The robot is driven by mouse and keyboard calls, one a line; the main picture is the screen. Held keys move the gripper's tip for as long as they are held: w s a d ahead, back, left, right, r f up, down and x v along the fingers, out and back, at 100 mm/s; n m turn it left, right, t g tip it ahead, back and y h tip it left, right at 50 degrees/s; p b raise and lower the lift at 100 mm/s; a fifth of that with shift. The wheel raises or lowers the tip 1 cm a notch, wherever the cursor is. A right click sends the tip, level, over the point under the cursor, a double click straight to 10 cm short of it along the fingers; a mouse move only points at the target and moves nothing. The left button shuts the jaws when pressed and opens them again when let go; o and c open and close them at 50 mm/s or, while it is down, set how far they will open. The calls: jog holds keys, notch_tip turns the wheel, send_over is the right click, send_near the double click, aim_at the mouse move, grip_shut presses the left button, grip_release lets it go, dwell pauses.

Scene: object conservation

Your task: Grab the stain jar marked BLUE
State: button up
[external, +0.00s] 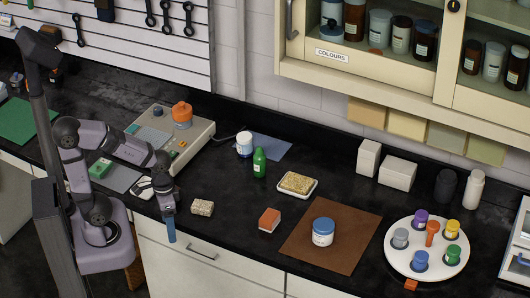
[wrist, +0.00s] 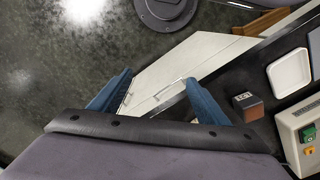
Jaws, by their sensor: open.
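A white jar with a blue lid (external: 323,232) stands upright on a brown mat (external: 348,214), right of centre. A small blue-topped jar (external: 421,261) sits on the round white tray (external: 397,263) at the right, among several other coloured jars. The labels are too small to read, so I cannot tell which is marked BLUE. My gripper (external: 171,236) is open and empty near the counter's front edge, far left of these jars. Its blue fingers also show in the wrist view (wrist: 157,80), with none of these jars visible there.
A speckled block (external: 202,208), a red-brown block (external: 269,219), a sponge dish (external: 298,185) and a green bottle (external: 259,163) stand between my gripper and the mat. A cabinet (external: 330,68) overhangs the back right. A control box (external: 190,135) is behind my gripper.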

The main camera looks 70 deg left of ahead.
jog(key=w+a+r+n+t, duration=0.1)
jog(key=w+a+t, duration=0.15)
jog(key=w, duration=0.35)
jog(key=w+a+r+n+t, duration=0.1)
jog(key=w+a, duration=0.2)
jog(key=w, duration=0.3)
jog(key=n+t+y+p, duration=0.2)
jog(key=n+t+y, duration=0.2)
jog(key=t+y, duration=0.35)
send_over(239, 145)
jog(key=s+d, duration=0.2)
jog(key=s, duration=0.1)
notch_tip(239, 145, down, 4)
jog(key=shift+a+r, duration=0.1)
jog(key=shift+r, duration=0.05)
jog(key=shift+f+t, duration=0.25)
jog(key=shift+t, duration=0.05)
jog(key=shift+p+x, duration=0.3)
jog(key=shift+x, duration=0.8)
jog(key=shift+w, duration=0.15)
